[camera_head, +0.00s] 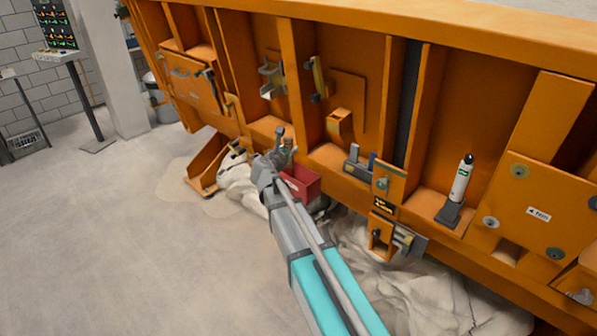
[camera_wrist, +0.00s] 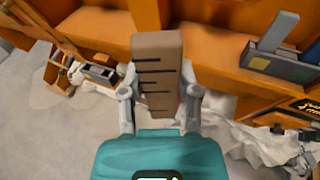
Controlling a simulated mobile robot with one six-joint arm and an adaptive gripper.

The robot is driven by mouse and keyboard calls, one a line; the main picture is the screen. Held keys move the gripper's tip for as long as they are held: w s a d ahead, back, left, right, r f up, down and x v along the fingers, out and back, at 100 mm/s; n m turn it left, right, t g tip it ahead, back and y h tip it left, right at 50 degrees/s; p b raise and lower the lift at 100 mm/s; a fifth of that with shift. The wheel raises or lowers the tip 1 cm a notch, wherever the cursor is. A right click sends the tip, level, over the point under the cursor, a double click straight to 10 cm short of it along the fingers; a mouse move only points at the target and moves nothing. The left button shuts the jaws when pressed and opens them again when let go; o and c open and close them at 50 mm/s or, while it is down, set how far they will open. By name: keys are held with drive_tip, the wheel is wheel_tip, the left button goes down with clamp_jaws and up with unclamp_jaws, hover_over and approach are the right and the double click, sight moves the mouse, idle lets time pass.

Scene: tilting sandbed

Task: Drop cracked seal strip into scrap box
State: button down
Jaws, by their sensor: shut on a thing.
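My gripper (camera_wrist: 160,98) is shut on the cracked seal strip (camera_wrist: 156,62), a brown bar with several dark cracks across it. The strip stands up between the two grey fingers in the wrist view. In the head view my gripper (camera_head: 279,150) is in front of the orange frame, just left of and above a red box (camera_head: 301,182). That box looks like the scrap box. My arm hides part of it, and its inside does not show. In the wrist view the strip and fingers cover most of the area where the box would be.
The orange frame (camera_head: 453,130) with ribs and ledges runs close behind my gripper. A grey holder (camera_wrist: 285,65) with upright pieces sits on the ledge to the right. A white bottle (camera_head: 461,180) stands further right.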

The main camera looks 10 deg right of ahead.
drive_tip(key=w+d+f+b, duration=0.5)
drive_tip(key=w+f+b, duration=0.3)
drive_tip(key=w, duration=0.2)
drive_tip(key=shift+w+d+f, duration=0.2)
drive_tip(key=shift+d, duration=0.15)
drive_tip(key=shift+f, duration=0.1)
drive_tip(key=f+b, duration=0.4)
drive_tip(key=shift+w+d, duration=0.2)
drive_tip(key=shift+w, duration=0.15)
drive_tip(key=shift+f+b, duration=0.55)
drive_tip(key=shift+b, duration=0.1)
idle(0.3)
